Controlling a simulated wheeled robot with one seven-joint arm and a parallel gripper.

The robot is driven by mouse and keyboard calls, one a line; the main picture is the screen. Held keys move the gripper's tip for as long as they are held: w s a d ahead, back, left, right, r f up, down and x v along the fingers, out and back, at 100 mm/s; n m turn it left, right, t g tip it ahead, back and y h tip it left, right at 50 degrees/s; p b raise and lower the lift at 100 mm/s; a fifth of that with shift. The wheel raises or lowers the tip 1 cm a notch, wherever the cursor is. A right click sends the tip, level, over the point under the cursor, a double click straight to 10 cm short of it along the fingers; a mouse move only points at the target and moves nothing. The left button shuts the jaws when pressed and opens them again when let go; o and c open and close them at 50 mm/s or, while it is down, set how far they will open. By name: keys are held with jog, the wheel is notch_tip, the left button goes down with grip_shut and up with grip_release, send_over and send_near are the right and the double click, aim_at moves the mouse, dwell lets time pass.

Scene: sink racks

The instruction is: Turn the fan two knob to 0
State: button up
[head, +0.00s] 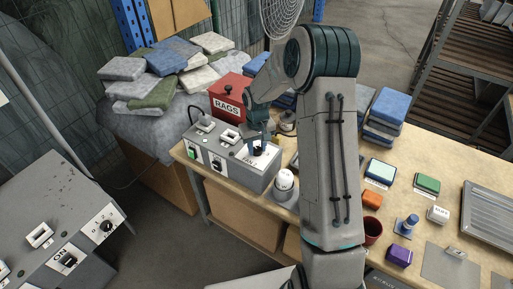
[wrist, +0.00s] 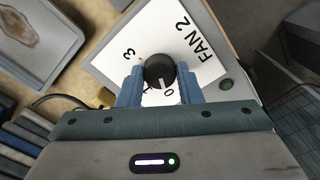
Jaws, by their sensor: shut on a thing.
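The fan two knob (wrist: 158,71) is a round black dial on a white plate marked FAN 2 (wrist: 192,42) in the wrist view. My gripper (wrist: 160,82) is shut on it, with one blue finger on each side. A white pointer line on the knob faces the lower side, close to the 0, which shows just below the knob. A 3 shows at the upper left; other digits are partly hidden by the fingers. In the head view my gripper (head: 260,140) reaches down to the knob (head: 258,151) on the grey control box (head: 262,181).
The box also bears a green switch (head: 192,153) and other controls. A white-topped round item (head: 285,180) stands close to the box's right side. A red RAGS box (head: 229,97) stands behind. Small items and a tray (head: 490,212) lie on the bench to the right.

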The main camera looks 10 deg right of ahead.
aim_at(257, 149)
dwell(0.6)
jog(key=o, duration=1)
jog(key=shift+r, duration=0.1)
jog(key=shift+r+b, duration=0.75)
jog(key=shift+r, duration=6.1)
jog(key=s+r+t, duration=0.1)
jog(key=s+r, duration=0.1)
jog(key=s, duration=0.7)
jog(key=s+r+m+t, duration=0.1)
jog(key=s+r, duration=0.1)
jog(key=s, duration=0.8)
jog(key=s+r+m+t, duration=0.1)
jog(key=s+r, duration=0.1)
jog(key=s, duration=0.7)
jog(key=shift+s+a+r, duration=0.1)
jog(key=shift+s+a, duration=0.05)
jog(key=shift+s, duration=0.1)
